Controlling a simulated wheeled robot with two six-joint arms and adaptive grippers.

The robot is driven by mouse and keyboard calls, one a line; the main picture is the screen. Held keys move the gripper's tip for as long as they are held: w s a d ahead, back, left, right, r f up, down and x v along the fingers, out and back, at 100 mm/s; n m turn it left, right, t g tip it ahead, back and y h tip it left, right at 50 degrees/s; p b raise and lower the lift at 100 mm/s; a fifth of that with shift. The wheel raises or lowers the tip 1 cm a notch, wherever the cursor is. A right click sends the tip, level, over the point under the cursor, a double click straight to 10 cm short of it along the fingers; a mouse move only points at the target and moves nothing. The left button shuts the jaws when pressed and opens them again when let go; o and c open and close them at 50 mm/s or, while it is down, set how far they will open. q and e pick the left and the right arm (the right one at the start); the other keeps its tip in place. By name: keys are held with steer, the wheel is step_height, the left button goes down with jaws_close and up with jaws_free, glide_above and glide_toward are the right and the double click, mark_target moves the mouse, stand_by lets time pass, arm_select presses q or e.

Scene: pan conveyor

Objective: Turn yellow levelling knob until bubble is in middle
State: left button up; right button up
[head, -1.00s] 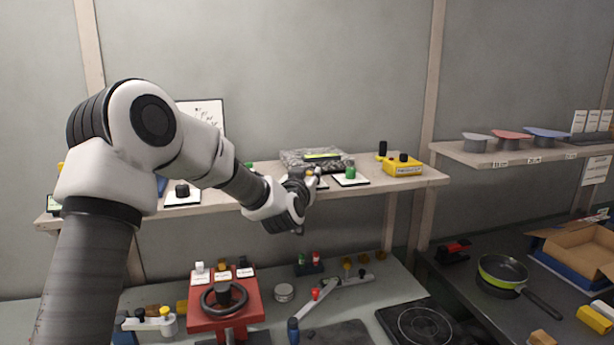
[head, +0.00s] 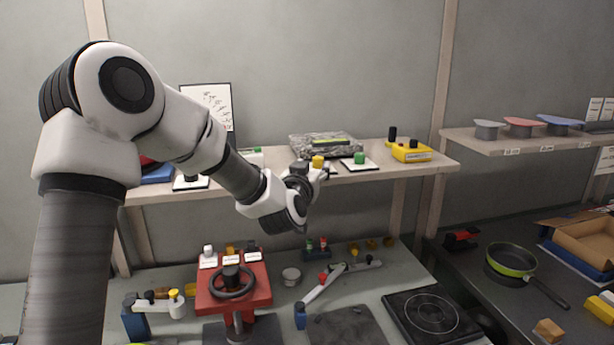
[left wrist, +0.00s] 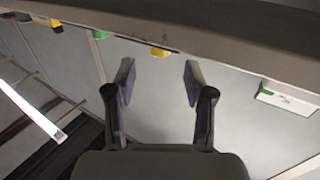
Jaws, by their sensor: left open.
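The yellow knob (head: 318,161) stands at the shelf's front, before a speckled grey block (head: 299,147) bearing a yellow-green level vial (head: 331,142). The bubble is too small to make out. My left gripper (head: 322,174) is at the shelf's front edge, just below and in front of the knob, and hides its lower part. In the left wrist view my left gripper (left wrist: 159,68) is open and empty. The yellow knob (left wrist: 160,51) shows past the shelf edge, centred between the fingertips but beyond them. My right gripper is not in view.
A green knob (head: 359,158) on a white plate stands right of the yellow knob. A yellow box (head: 411,152) is further right on the shelf (head: 430,165). A black knob on a white plate stands left, partly behind my arm. Below are a red handwheel stand (head: 262,291) and a hotplate (head: 408,301).

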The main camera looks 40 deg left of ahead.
arm_select(q)
steer(key=v, duration=0.6)
steer(key=shift+s, duration=0.2)
steer(key=shift+d, duration=0.1)
